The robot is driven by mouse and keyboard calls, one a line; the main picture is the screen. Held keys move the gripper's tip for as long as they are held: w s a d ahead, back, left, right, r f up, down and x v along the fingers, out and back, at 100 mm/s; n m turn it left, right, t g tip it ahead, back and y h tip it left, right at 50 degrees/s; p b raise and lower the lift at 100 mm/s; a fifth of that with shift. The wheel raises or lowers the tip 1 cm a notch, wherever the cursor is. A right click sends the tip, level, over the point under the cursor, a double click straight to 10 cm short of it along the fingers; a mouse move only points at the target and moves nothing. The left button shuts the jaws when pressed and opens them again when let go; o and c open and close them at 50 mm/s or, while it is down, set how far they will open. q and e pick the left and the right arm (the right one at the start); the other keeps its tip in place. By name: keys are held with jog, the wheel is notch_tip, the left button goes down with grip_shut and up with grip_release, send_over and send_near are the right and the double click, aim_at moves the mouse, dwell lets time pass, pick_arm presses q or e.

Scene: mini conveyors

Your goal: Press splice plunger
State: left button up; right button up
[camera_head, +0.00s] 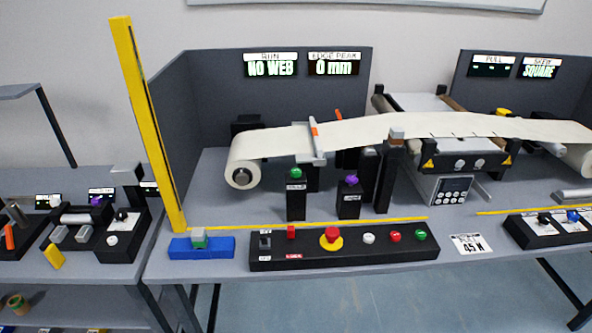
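Two black posts stand in front of the white web, each with a small label too small to read. One has a green knob (296,174) on top, the other a purple knob (351,180). I cannot tell from the labels which is the splice plunger. The white web (350,132) runs from a roll (243,173) at the left, over rollers, to the right. A pale bar with an orange mark (314,140) lies across the web. Neither of my grippers shows in this view.
A black control box (345,249) with a red mushroom button and several other buttons sits at the table's front edge. A tall yellow post (148,120) stands at the left, near a blue block (202,248). Displays read "NO WEB" (271,68) and "0 mm" (334,68).

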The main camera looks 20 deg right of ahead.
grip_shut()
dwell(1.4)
